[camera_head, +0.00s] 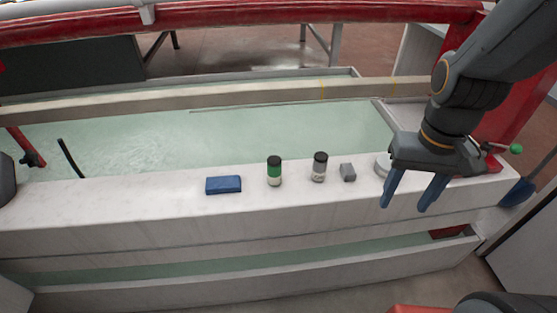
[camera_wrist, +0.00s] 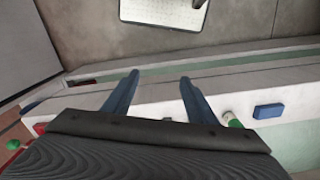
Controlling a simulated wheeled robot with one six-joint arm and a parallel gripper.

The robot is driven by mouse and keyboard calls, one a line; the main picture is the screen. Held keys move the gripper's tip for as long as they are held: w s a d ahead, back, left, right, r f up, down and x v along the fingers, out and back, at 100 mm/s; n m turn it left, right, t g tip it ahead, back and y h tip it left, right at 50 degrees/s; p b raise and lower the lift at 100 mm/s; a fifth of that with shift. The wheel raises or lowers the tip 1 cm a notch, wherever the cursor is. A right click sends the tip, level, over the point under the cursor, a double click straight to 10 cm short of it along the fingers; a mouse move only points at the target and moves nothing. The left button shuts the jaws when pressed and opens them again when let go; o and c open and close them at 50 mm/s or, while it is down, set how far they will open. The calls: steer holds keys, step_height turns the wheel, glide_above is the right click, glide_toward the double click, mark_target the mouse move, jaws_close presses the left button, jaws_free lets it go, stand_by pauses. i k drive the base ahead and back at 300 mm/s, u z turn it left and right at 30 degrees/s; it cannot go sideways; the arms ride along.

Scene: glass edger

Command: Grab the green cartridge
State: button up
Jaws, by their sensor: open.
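The green cartridge (camera_head: 274,171) is a small upright cylinder with a black cap, a green band and a pale lower part. It stands on the white ledge in the head view. In the wrist view the green cartridge (camera_wrist: 232,120) shows just right of the right finger. My gripper (camera_head: 404,207) is open with two blue fingers pointing down. It is at the right end of the ledge, well to the right of the cartridge. In the wrist view nothing shows held between the fingers of my gripper (camera_wrist: 157,78).
A blue block (camera_head: 223,185) lies left of the cartridge. A grey-white cartridge with a dark cap (camera_head: 319,167) and a grey block (camera_head: 348,172) stand to its right. A white round thing (camera_head: 382,165) is partly hidden by my gripper. Greenish water (camera_head: 220,135) lies behind the white ledge (camera_head: 130,207).

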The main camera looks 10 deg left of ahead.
mark_target(274, 162)
steer(key=u, duration=0.5)
steer(key=k, duration=0.6)
steer(key=u, duration=0.95)
steer(key=i, duration=0.95)
steer(key=z, duration=0.4)
